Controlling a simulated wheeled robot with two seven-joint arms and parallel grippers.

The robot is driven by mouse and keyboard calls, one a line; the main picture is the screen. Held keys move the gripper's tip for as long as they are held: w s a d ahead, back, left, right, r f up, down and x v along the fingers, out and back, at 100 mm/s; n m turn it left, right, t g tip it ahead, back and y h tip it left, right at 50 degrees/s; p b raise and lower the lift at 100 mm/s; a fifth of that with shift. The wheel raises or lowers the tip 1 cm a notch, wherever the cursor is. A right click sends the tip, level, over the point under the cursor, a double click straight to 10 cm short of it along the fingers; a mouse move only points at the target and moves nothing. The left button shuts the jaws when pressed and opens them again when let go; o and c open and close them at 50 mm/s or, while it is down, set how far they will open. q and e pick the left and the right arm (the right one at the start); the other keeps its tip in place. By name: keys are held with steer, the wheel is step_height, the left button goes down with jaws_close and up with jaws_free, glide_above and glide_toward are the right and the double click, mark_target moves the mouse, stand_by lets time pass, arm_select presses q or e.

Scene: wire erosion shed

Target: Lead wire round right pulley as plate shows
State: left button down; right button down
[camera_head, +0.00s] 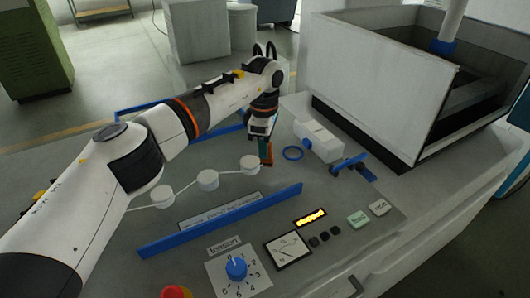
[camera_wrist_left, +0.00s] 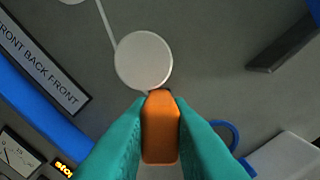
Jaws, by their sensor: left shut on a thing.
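Three white pulleys stand in a row in the head view: left (camera_head: 162,197), middle (camera_head: 208,180) and right (camera_head: 250,164). The right pulley also shows large in the left wrist view (camera_wrist_left: 143,60). A pale wire (camera_wrist_left: 106,24) runs from the upper left to the right pulley and shows again at its lower edge, by my fingertips. Its path between is partly hidden by the disc. My left gripper (camera_head: 267,150) is shut on an orange piece (camera_wrist_left: 160,127), just beside the right pulley. The plate (camera_wrist_left: 40,62) reads "FRONT BACK FRONT". My right gripper is out of view.
A blue bar (camera_head: 220,221) lies in front of the plate. A blue ring (camera_head: 293,153) and a white block (camera_head: 318,142) stand right of my gripper. Behind is a large open tank (camera_head: 380,80). A tension knob (camera_head: 236,268), meter (camera_head: 288,250) and buttons are at the front.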

arm_select(q)
steer(key=shift+w+a, duration=0.35)
steer(key=shift+w, duration=0.3)
steer(key=shift+w+a, duration=0.35)
steer(key=shift+w, duration=0.3)
steer(key=shift+w+d, duration=0.1)
steer(key=shift+w, duration=0.4)
steer(key=shift+s+d, duration=0.2)
steer(key=shift+d, duration=0.3)
